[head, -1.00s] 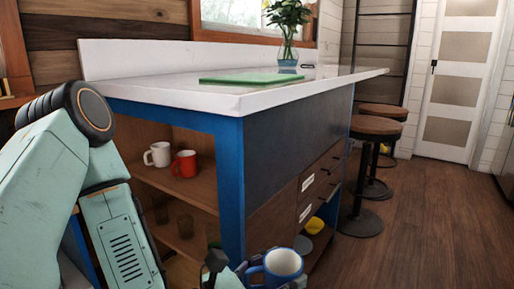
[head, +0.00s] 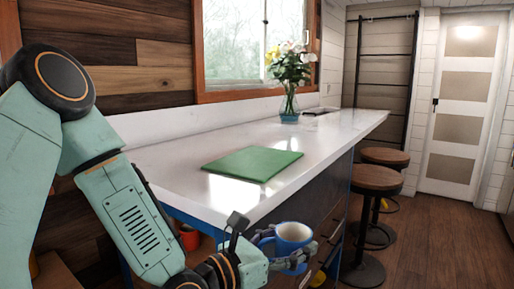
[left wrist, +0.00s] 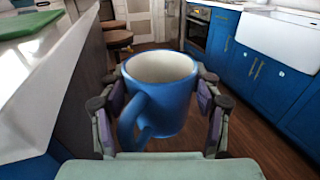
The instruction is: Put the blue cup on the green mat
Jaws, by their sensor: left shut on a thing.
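The blue cup (head: 293,240) is upright in my left gripper (head: 285,262), which is shut on it. The cup has a white inside, and its handle points left in the head view. In the left wrist view the blue cup (left wrist: 160,95) sits between the two fingers of the left gripper (left wrist: 160,110), its handle toward the camera. The green mat (head: 253,164) lies flat and bare on the white counter. It shows partly at the upper left of the left wrist view (left wrist: 28,24). The cup is in front of the counter's near edge, apart from the mat. My right gripper is not in view.
A glass vase with flowers (head: 289,105) stands on the white counter (head: 330,145) behind the mat. A red mug (head: 189,238) shows below the counter edge. Stools (head: 376,180) stand to the right. The counter around the mat is clear.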

